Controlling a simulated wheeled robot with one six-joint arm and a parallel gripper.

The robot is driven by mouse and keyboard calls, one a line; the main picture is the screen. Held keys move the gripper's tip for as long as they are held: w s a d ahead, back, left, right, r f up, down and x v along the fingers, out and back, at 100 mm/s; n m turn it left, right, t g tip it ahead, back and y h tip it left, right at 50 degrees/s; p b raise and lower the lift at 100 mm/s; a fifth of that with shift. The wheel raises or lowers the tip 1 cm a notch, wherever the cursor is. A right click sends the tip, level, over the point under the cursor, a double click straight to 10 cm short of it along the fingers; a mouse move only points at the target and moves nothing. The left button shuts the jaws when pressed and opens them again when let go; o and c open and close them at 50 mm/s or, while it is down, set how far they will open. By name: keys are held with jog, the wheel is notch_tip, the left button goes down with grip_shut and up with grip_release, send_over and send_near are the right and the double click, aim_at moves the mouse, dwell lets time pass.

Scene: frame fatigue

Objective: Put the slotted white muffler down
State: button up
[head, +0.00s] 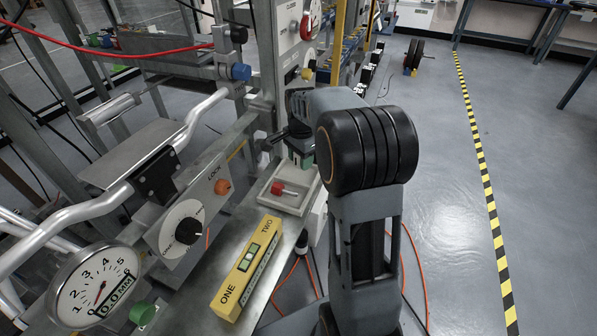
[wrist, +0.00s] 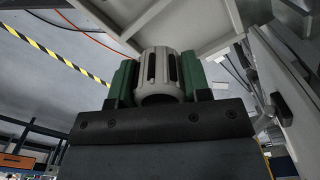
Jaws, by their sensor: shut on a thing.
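The slotted white muffler (wrist: 158,82) is a pale ribbed cylinder with dark slots, seen in the wrist view between the green finger pads. My gripper (wrist: 160,70) is shut on it, with one pad against each side. In the head view my gripper (head: 303,158) is partly hidden behind my arm, just above and behind a pale tray on the bench. I cannot make out the muffler in the head view.
The shallow tray (head: 313,187) holds a red-ended part (head: 284,190). A yellow ONE/TWO block (head: 246,268) lies on the bench nearby. A dial gauge (head: 97,287) and a LOCK panel (head: 182,222) stand at left. Open floor lies right, with a striped line (head: 484,170).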

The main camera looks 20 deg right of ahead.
aim_at(298, 174)
jog(key=shift+w+d+f+b, duration=0.15)
jog(key=shift+w+f+b, duration=0.05)
jog(key=shift+w+f, duration=0.45)
jog(key=shift+w+d+f+b, duration=0.1)
jog(key=shift+w+f+b, duration=0.05)
jog(key=shift+w+f, duration=0.45)
jog(key=shift+w+f+b, duration=0.2)
jog(key=shift+f+b, duration=0.4)
jog(key=shift+f, duration=1.35)
jog(key=shift+f, duration=0.1)
jog(key=shift+f, duration=0.15)
jog(key=o, duration=0.9)
